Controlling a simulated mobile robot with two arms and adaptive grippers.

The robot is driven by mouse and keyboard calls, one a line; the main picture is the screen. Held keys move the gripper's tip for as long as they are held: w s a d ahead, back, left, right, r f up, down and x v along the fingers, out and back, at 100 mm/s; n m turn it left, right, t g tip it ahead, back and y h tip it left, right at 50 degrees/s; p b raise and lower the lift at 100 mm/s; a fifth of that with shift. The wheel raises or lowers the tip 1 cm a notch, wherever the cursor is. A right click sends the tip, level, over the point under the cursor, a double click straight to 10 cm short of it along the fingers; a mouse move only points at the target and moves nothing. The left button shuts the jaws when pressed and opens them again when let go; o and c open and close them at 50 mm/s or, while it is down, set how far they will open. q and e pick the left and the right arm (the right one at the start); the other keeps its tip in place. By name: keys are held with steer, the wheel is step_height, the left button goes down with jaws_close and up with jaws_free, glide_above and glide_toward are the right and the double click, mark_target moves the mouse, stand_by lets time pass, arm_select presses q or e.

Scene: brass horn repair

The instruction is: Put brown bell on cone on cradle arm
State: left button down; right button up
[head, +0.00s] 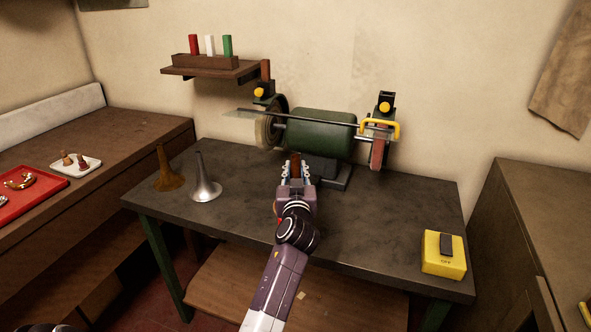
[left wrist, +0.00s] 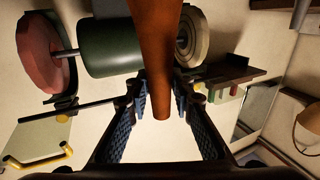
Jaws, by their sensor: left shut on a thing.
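My left gripper (head: 296,170) is shut on the narrow stem of the brown bell (head: 295,159), in front of the grinder. In the left wrist view the reddish-brown stem of the bell (left wrist: 160,50) runs between the blue finger pads (left wrist: 162,105) and widens toward the picture's top edge. Its wide mouth is out of view there, and my gripper and arm hide it in the head view. I cannot make out a cradle arm or its cone in these views. My right gripper is not in view.
A brass bell (head: 168,177) and a silver bell (head: 204,186) stand on the workbench (head: 240,228). The green grinder (head: 321,132) stands at its back, and a yellow switch box (head: 444,254) at its front right. A red tray (head: 22,203) lies on the left counter. The bench's middle right is clear.

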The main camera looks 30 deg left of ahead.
arm_select(q)
steer(key=shift+r, duration=0.15)
steer(key=shift+s, duration=0.1)
steer(key=c, duration=2.1)
jaws_free()
steer(key=shift+f, duration=0.2)
steer(key=o, duration=0.4)
steer(key=shift+r, duration=0.15)
